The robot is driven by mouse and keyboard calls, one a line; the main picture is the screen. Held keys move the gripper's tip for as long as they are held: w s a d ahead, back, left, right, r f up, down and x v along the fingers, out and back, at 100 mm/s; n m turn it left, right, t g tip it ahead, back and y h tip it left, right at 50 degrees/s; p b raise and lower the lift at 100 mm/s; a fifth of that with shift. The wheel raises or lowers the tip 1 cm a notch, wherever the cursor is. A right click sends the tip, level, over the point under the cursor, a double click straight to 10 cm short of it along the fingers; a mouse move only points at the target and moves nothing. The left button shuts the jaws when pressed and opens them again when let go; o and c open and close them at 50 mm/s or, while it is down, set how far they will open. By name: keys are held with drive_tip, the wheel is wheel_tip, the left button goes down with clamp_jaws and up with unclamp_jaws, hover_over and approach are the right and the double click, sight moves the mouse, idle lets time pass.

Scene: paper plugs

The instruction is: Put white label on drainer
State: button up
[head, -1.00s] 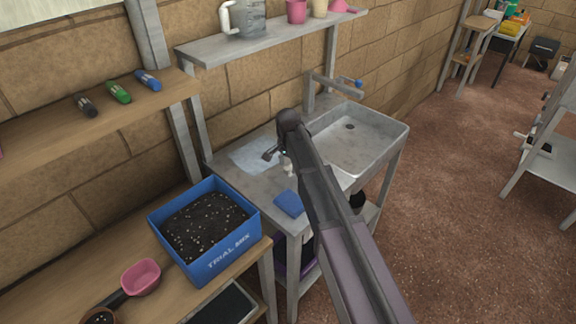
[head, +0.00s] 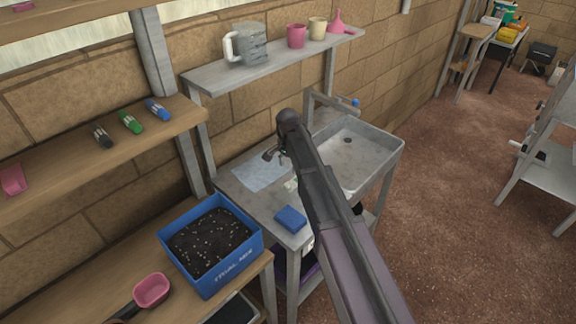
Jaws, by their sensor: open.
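My gripper (head: 273,154) is at the end of my dark arm, over the grey sink counter, and its jaws are open. A small whitish piece (head: 291,184), perhaps the white label, shows on the counter just below the gripper and beside the arm, partly hidden by it. I cannot read it or make out its shape. A pale flat sheet (head: 260,174) lies on the counter left of the gripper. The grey draining surface (head: 258,198) beside the basin may be the drainer; I cannot tell for certain.
A blue sponge (head: 291,218) lies near the counter's front edge. The sink basin (head: 366,150) is right of my arm. A shelf (head: 215,78) with a jug hangs above.

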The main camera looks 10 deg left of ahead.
drive_tip(key=shift+r+p, duration=1.1)
drive_tip(key=shift+r, duration=0.3)
drive_tip(key=shift+s, duration=0.1)
drive_tip(key=s+d+n, duration=0.7)
drive_tip(key=s+d, duration=1.5)
drive_tip(key=d, duration=0.3)
drive_tip(key=shift+s+n, duration=0.15)
drive_tip(key=shift+n, duration=0.15)
